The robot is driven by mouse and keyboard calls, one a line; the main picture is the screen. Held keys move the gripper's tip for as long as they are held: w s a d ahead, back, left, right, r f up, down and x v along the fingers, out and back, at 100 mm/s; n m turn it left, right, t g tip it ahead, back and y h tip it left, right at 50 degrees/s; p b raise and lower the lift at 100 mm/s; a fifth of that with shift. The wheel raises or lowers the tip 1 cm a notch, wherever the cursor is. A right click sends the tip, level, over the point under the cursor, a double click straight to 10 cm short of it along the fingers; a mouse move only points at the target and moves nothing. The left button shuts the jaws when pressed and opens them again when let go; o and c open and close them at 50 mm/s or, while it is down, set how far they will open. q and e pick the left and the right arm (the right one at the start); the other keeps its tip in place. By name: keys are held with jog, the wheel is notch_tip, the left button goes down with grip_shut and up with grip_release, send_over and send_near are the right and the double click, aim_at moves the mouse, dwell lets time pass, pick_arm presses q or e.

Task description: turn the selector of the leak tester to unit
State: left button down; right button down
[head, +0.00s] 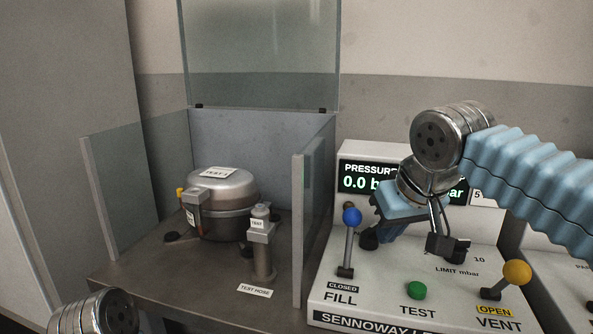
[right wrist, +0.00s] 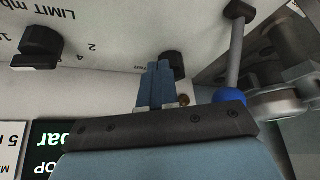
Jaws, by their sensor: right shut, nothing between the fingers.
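The leak tester (head: 380,285) is a pale sloped panel at the right of the head view. A black knob, which seems to be the selector (head: 368,239), sits behind the blue-topped lever; its labels and setting cannot be read. It also shows in the right wrist view (right wrist: 176,62). My right gripper (head: 383,236) is shut and empty, its blue fingers (right wrist: 155,80) pointing down right beside this knob; whether they touch it I cannot tell. A second black knob, the limit knob (head: 446,249), stands to the right. My left gripper is out of view.
The blue FILL lever (head: 349,240) stands close by, marked closed. A green TEST button (head: 416,290) and a yellow VENT lever (head: 505,279), marked open, are in front.

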jog(key=shift+s+d, duration=0.15)
jog(key=shift+s, duration=0.15)
jog(key=shift+r, duration=0.2)
notch_tip(320, 180, up, 4)
jog(key=p, duration=0.3)
jog(key=shift+f, duration=0.25)
jog(key=shift+r+b, duration=0.35)
jog(key=shift+b, duration=0.1)
jog(key=shift+r, duration=0.75)
